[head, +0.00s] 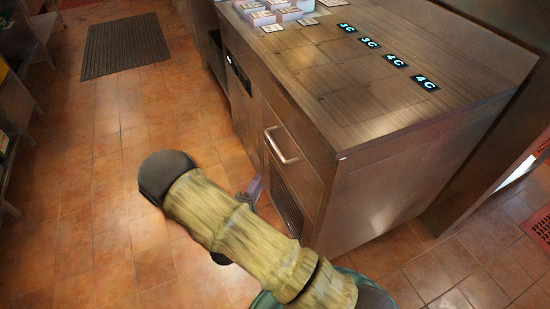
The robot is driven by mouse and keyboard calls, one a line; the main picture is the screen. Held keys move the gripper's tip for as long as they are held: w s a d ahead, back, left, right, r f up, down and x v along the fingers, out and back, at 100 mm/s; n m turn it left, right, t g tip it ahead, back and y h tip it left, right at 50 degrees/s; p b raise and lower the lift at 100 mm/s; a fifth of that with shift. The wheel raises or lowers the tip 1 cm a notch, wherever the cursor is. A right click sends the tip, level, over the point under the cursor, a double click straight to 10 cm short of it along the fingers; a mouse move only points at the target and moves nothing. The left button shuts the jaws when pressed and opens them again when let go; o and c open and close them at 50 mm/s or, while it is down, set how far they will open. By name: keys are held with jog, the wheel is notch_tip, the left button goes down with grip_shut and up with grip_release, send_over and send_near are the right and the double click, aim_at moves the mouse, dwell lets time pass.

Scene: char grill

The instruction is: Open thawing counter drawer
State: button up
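The metal counter (385,140) stands at the right of the head view, with a wood-look top. Its drawer front (302,177) carries a silver bar handle (284,151) on the side facing the aisle. The drawer front looks flush with the counter, so it appears shut. My gripper (251,188) shows only as a small grey part beside my bamboo-patterned arm, low and just left of the drawer front. It appears apart from the handle. My arm hides most of it, so its fingers cannot be made out.
A dark vent grille (284,203) sits below the handle. White boxes (270,12) and several lit temperature tags (395,61) are on the counter top. A dark floor mat (125,45) lies at the back left. The tiled floor (95,200) left of the counter is clear.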

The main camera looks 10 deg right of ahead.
aim_at(275, 145)
jog(key=shift+s+a+f+n+t, duration=0.25)
jog(key=shift+s+f+n+t, duration=0.1)
jog(key=shift+s+n+t, duration=0.3)
jog(key=shift+w, duration=0.1)
jog(key=b+x, duration=0.1)
jog(key=x, duration=1.6)
jog(key=shift+d, duration=0.3)
jog(key=shift+c, duration=0.5)
grip_shut()
